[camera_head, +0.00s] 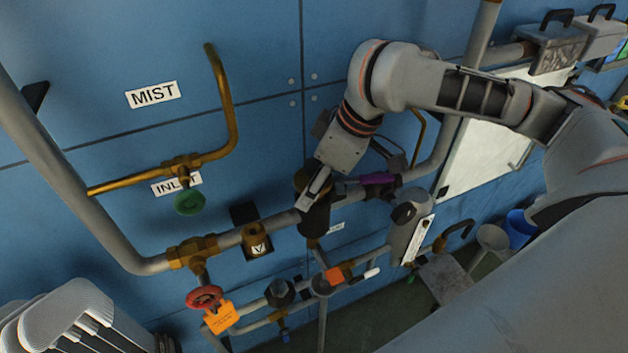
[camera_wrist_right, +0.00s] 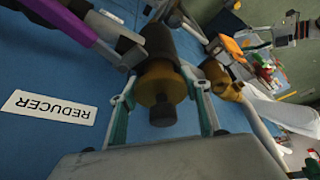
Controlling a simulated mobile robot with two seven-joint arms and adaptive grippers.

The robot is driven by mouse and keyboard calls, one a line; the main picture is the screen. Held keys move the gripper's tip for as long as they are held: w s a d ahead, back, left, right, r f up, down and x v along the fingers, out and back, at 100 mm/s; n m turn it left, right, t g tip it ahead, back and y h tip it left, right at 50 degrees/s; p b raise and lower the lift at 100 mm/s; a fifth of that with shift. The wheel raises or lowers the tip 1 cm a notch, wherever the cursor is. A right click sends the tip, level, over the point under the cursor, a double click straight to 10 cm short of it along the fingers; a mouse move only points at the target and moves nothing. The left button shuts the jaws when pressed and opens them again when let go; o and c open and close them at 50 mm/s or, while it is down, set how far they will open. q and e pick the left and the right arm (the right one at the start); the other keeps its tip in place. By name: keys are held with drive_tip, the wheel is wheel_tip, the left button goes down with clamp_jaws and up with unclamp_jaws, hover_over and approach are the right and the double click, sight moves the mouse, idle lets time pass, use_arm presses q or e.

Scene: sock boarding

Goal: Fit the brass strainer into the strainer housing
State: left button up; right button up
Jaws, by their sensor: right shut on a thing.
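My right gripper (camera_head: 318,186) reaches in from the right to the top of the dark strainer housing (camera_head: 315,220) on the grey pipe. In the right wrist view the gripper (camera_wrist_right: 162,88) is shut on the brass strainer (camera_wrist_right: 152,82), one finger on each side. A dark knob sticks out of the strainer's near end. The dark housing (camera_wrist_right: 158,40) is directly behind the strainer and roughly in line with it. The strainer's far end is hidden, so I cannot tell how far in it sits. My left gripper is not in view.
A purple lever (camera_head: 378,180) is right of the housing. A brass valve (camera_head: 255,243) is on its left. A red handwheel (camera_head: 204,297) with an orange tag (camera_head: 221,317) and several pipes lie below. A REDUCER label (camera_wrist_right: 49,107) is on the blue wall.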

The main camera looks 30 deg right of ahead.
drive_tip(key=shift+f, duration=0.1)
drive_tip(key=o, duration=1.4)
drive_tip(key=shift+f, duration=0.1)
drive_tip(key=v, duration=1.2)
